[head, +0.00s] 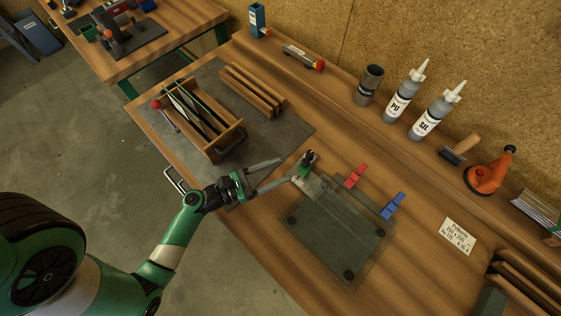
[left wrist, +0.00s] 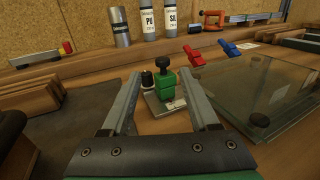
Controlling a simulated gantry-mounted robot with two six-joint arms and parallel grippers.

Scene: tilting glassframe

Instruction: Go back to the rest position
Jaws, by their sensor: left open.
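My left gripper (head: 282,171) is over the workbench (head: 375,160), at the end of my green and white arm. Its fingers are spread and nothing is between them; in the left wrist view my left gripper (left wrist: 160,78) also shows its two open jaws. A small green block with a black knob (head: 305,168) stands on a metal plate just beyond the fingertips. The green block (left wrist: 166,81) is apart from the jaws. A dark glass pane (head: 335,235) lies flat on the bench, right of the gripper. My right gripper is not in view.
A wooden rack with upright panes (head: 225,142) stands left of the gripper on a dark mat. Red (head: 355,175) and blue (head: 392,206) clamps sit at the pane's far edge. PU (head: 398,103) and SIL (head: 434,117) bottles stand behind. Open floor is at the lower left.

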